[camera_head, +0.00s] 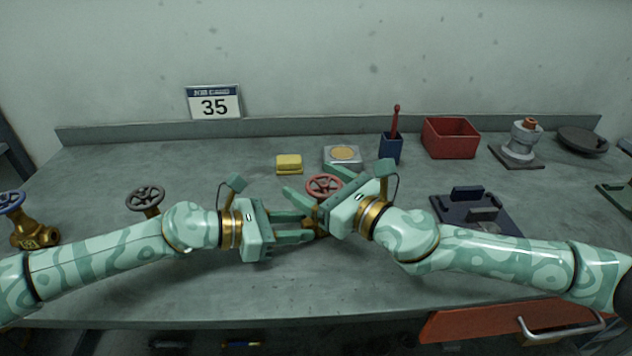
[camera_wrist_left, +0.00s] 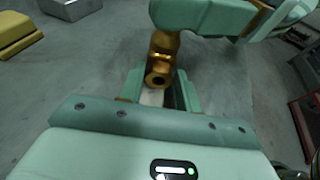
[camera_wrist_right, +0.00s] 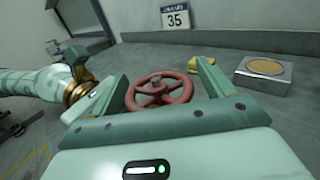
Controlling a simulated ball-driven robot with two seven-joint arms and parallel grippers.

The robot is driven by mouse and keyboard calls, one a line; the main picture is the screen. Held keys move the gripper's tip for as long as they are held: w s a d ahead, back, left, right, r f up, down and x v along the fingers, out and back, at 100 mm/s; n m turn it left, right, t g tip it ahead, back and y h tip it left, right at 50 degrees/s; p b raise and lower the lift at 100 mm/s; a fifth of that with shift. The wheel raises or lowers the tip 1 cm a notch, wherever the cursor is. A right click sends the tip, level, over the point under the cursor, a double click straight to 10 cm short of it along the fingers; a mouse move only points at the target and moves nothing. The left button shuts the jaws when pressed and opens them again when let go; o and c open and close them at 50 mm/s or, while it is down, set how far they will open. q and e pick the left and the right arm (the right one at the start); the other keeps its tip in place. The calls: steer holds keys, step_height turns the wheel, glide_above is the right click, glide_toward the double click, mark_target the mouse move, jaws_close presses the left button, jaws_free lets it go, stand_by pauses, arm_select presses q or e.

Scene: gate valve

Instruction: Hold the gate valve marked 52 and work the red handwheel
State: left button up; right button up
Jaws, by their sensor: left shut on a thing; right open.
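The brass gate valve stands on the bench with its red handwheel (camera_head: 324,185) on top. Its body (camera_wrist_left: 160,65) shows in the left wrist view; no 52 marking is legible. My left gripper (camera_head: 306,228) is shut on the valve body, low down, from the left. My right gripper (camera_head: 308,180) is open at the handwheel, coming from the right. In the right wrist view the red handwheel (camera_wrist_right: 160,92) lies between the spread fingers, with gaps visible at both sides. My grippers hide most of the body in the head view.
A valve with a blue handwheel (camera_head: 10,202) and one with a dark handwheel (camera_head: 146,197) stand left. A card reading 35 (camera_head: 214,103) leans at the back. Behind are a yellow block (camera_head: 289,164), a grey box (camera_head: 342,157) and a red bin (camera_head: 450,138). The front bench is clear.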

steer(key=shift+w+a, duration=0.1)
steer(key=c, duration=1)
steer(key=shift+m+t+h, duration=0.3)
steer(key=m+t+h, duration=0.1)
steer(key=h, duration=0.1)
steer(key=m+t+h, duration=0.1)
steer(key=m+h, duration=0.1)
steer(key=m+t+h, duration=0.1)
steer(key=m+h, duration=0.1)
steer(key=h, duration=0.1)
steer(key=shift+w+d+t, duration=0.2)
steer(key=shift+d+t, duration=0.1)
steer(key=shift+d+m+h, duration=0.15)
steer(key=shift+m+h, duration=0.7)
steer(key=shift+h, duration=0.45)
steer(key=shift+d+m+h, duration=0.2)
steer(key=shift+m+h, duration=0.6)
steer(key=shift+h, duration=0.5)
steer(key=shift+d+m+h, duration=0.15)
steer(key=shift+m+h, duration=0.7)
steer(key=shift+h, duration=0.45)
